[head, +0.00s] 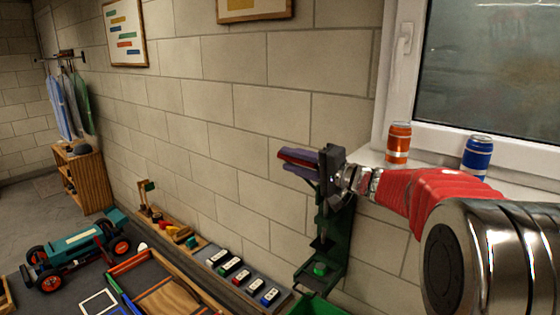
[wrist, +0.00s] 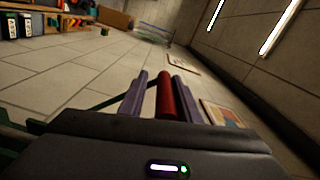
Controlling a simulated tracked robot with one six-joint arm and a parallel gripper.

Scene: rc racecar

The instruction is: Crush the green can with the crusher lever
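The green crusher (head: 334,235) stands upright against the block wall in the head view. A small green piece (head: 320,269), apparently the green can, sits low in it and looks short; its exact shape is too small to tell. My gripper (head: 290,159) is at the top of the crusher, its purple fingers pointing left. The red lever handle (head: 284,155) lies between the fingers. The wrist view shows the red handle (wrist: 165,95) close to the right finger, with a gap visible on the left. Whether the fingers clamp it is unclear. My gripper's body hides the top of the crusher.
An orange can (head: 398,144) and a blue can (head: 477,153) stand on the window sill behind my arm. A green bin (head: 318,306) is below the crusher. A bench with labelled boxes (head: 236,268) and a toy racecar (head: 75,250) are at lower left.

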